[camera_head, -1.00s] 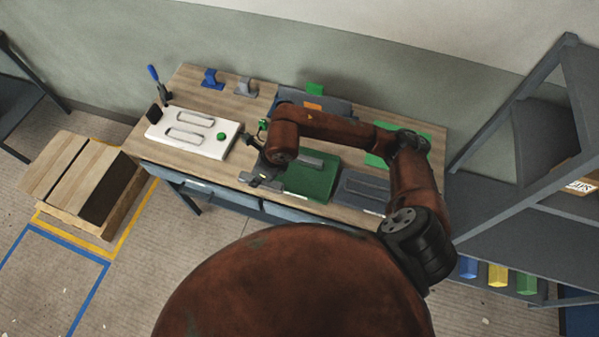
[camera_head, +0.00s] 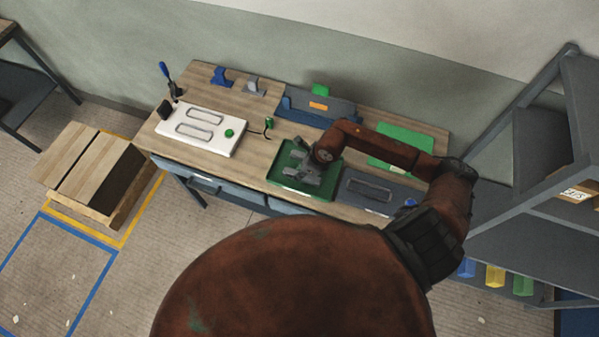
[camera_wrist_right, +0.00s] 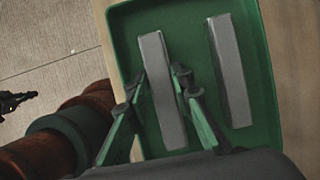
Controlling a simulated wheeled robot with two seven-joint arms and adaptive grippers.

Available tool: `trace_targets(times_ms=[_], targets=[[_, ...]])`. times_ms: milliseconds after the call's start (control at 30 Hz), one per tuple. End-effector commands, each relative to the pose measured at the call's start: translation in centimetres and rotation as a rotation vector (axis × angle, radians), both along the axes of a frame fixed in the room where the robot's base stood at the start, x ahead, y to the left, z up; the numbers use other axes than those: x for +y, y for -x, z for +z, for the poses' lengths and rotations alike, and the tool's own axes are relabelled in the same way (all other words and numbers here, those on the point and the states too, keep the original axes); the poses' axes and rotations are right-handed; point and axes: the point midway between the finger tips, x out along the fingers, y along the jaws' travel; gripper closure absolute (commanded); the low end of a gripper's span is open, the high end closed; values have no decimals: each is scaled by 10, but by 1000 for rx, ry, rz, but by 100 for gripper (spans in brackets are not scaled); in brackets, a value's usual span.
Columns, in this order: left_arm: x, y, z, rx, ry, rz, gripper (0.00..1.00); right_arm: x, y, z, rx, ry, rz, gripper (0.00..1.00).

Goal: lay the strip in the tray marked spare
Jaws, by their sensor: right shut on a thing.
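My right gripper (camera_head: 305,172) is over the green tray (camera_head: 330,188), near the front of the workbench. In the right wrist view its fingers (camera_wrist_right: 163,82) are shut on a grey strip (camera_wrist_right: 160,100). The strip lies lengthwise over the left part of the green tray (camera_wrist_right: 125,30); whether it touches the tray floor I cannot tell. A second grey strip (camera_wrist_right: 229,70) lies beside it on the right, apart from it. No readable "spare" marking shows. A dark shape (camera_wrist_right: 17,100) at the wrist view's left edge may be my left gripper; its jaws are unclear.
A dark grey tray (camera_head: 352,202) stands right of the green tray. A white board (camera_head: 185,143) with two outlined slots lies left. Shelving (camera_head: 530,160) stands right.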

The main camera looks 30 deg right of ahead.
Motion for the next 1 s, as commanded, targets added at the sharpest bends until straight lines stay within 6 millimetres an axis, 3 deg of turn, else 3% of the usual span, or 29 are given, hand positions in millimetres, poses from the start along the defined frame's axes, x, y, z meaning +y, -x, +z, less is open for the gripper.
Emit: trace_targets(times_ms=[167, 433, 467, 700, 1000], targets=[[0, 0, 8, 0, 0, 0, 100, 1, -1, -12, -3, -1, 0, 100], [0, 0, 5, 0, 0, 0, 100, 0, -1, -15, -2, 0, 1, 100], [0, 0, 5, 0, 0, 0, 100, 0, -1, -16, -2, 0, 1, 78], [0, 0, 6, 0, 0, 0, 100, 0, -1, -15, -2, 0, 1, 62], [0, 0, 7, 0, 0, 0, 100, 0, -1, -13, -2, 0, 1, 61]])
